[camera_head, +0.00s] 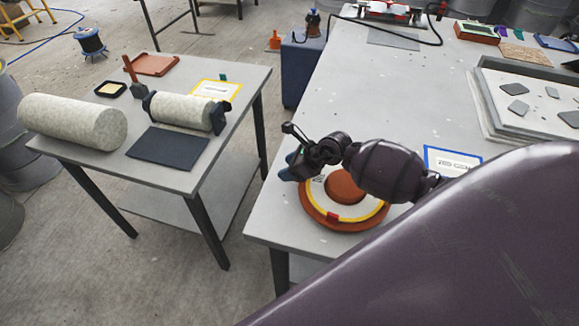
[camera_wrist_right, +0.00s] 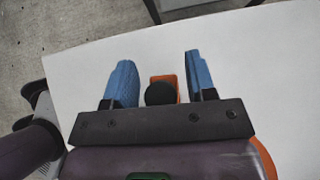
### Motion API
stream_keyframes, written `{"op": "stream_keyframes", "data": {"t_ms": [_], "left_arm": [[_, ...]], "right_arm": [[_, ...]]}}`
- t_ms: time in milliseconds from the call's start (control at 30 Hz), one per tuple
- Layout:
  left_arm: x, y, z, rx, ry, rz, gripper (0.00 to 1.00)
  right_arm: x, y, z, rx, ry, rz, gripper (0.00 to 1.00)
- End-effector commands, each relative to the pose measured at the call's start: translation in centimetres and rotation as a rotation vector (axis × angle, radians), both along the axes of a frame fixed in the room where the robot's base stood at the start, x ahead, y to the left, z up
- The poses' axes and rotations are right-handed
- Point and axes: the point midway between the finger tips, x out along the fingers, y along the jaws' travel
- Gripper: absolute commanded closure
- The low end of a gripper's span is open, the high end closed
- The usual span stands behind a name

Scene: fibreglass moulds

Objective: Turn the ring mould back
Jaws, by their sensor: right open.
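The ring mould (camera_head: 318,212) is a round orange-brown disc with a pale ring, a yellow rim line, a red tab at its front and a raised centre. It lies on the right table near its front left corner. My right gripper (camera_head: 289,165) is at its far left edge, with my arm over its far side. In the right wrist view the two blue fingers (camera_wrist_right: 161,78) are open, either side of a dark round knob (camera_wrist_right: 160,94) on an orange piece (camera_wrist_right: 164,79). I cannot tell whether they touch it. My left gripper is not in view.
A blue-framed label (camera_head: 452,158) lies right of the mould. A pale tray with dark pieces (camera_head: 490,110) stands at the right. The left table holds a fibre roll (camera_head: 72,121), a second roll and a dark mat (camera_head: 167,148). The right table's middle is clear.

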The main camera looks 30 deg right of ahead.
Motion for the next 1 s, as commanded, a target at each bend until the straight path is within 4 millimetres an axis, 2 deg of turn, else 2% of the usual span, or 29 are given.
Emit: {"op": "stream_keyframes", "data": {"t_ms": [133, 467, 1000], "left_arm": [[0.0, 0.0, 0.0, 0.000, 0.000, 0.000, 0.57], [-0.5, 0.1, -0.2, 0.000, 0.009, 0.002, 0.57], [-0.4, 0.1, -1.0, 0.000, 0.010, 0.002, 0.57]], "right_arm": [[0.0, 0.0, 0.0, 0.000, 0.000, 0.000, 0.50], [0.0, 0.0, 0.0, 0.000, 0.000, 0.000, 1.00], [-0.8, 0.8, -0.1, -0.001, 0.002, 0.074, 1.00]]}}
